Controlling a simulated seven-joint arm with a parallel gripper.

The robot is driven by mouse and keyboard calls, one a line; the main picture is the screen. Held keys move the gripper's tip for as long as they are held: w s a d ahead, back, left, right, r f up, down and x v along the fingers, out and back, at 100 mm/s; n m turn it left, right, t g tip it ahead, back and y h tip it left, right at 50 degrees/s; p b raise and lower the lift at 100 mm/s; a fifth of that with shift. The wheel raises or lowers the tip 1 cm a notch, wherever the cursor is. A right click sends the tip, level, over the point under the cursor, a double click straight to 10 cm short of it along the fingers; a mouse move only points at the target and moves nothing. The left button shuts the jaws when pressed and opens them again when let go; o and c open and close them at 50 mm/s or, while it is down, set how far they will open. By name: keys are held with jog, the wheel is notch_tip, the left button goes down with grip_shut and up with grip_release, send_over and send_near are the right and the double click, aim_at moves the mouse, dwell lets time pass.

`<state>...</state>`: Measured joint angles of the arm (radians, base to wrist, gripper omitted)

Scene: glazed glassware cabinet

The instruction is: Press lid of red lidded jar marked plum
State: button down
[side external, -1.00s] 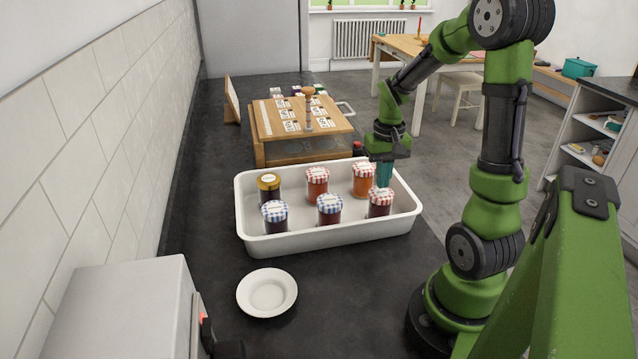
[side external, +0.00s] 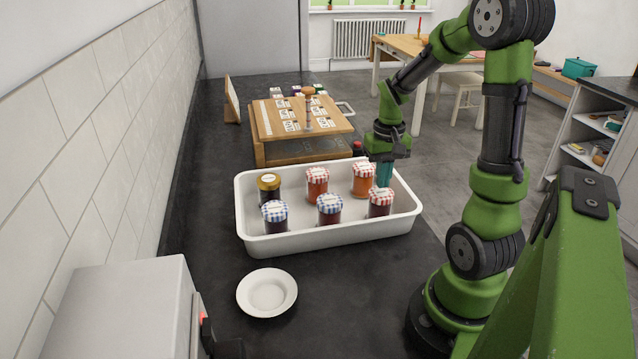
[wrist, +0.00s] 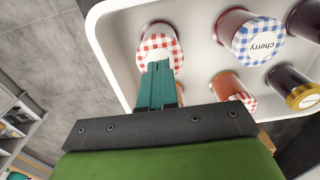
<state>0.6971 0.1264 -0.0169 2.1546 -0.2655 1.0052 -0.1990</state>
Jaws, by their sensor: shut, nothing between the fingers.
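A jar with a red-and-white checked lid (side external: 381,197) and dark contents stands upright at the front right of the white tray. Its lid also shows in the wrist view (wrist: 158,44); the label on it is partly hidden by my fingers and I cannot read it. My gripper (side external: 383,186) is shut and empty, pointing down, with its teal fingertips at this lid. In the wrist view the fingertips (wrist: 157,66) overlap the lid's edge; I cannot tell whether they press on it. Two other red-checked jars (side external: 317,178) (side external: 363,175) hold orange contents.
The white tray (side external: 330,238) also holds a blue-checked jar marked cherry (wrist: 258,42), another blue-checked jar (side external: 274,213) and a gold-lidded jar (side external: 268,184). A wooden box (side external: 300,118) stands behind the tray. A white plate (side external: 267,292) lies in front, with bare counter around it.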

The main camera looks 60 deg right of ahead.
jog(key=shift+f, duration=0.8)
dwell(0.5)
dwell(0.4)
notch_tip(320, 180, up, 8)
dwell(0.8)
dwell(0.6)
